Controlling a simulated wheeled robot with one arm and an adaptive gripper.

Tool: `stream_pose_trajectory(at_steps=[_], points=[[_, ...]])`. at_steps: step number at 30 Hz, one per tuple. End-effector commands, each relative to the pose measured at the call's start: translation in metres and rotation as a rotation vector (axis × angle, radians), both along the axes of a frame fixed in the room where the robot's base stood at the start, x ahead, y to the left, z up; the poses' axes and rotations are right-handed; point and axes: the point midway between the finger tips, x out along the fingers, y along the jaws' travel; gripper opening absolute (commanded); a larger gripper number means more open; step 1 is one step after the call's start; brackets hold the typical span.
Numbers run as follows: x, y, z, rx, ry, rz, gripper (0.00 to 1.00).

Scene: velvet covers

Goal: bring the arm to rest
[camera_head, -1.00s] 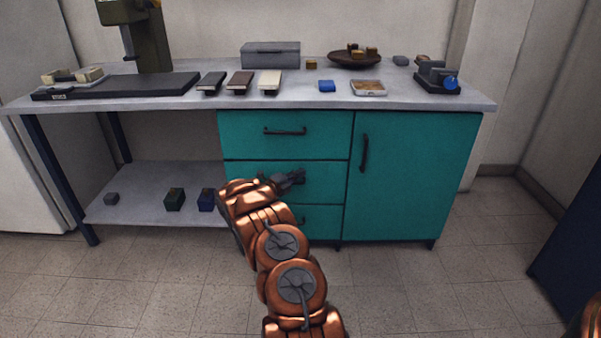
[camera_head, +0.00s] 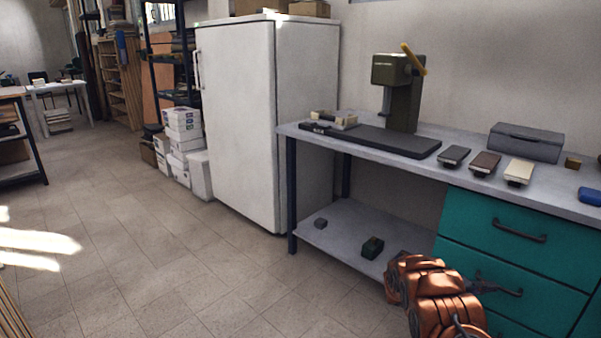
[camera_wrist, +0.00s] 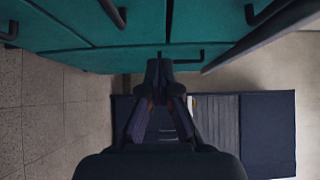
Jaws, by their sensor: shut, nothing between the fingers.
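My copper-coloured arm (camera_head: 437,295) shows at the lower right of the head view, in front of the bench's shelf and teal drawers. My gripper (camera_head: 500,288) is at its end, dark and small against the lower drawers. In the wrist view my gripper (camera_wrist: 166,78) points up the picture toward the teal drawer fronts (camera_wrist: 75,25). Its fingertips are together and nothing shows between them. I cannot tell the exact gap between the fingertips and the drawers.
The workbench (camera_head: 455,172) bears a green press (camera_head: 399,90) and several small items. A black handle (camera_head: 519,231) sticks out from the upper drawer. A white fridge (camera_head: 240,125) stands left of the bench. The tiled floor (camera_head: 150,260) at left is open.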

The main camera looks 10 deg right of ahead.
Motion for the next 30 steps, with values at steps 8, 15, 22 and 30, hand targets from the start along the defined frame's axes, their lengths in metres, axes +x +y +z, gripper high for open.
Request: stream_pose_trajectory(at_steps=[8,15,22,30], points=[[-0.019,0.016,0.078,-0.017,-0.209,-0.078,0.0],[-0.053,0.046,0.156,-0.035,-0.495,-0.196,0.0],[-0.087,0.083,0.22,-0.053,-0.773,-0.317,0.0],[-0.13,0.137,0.28,-0.072,-1.093,-0.485,0.0]])
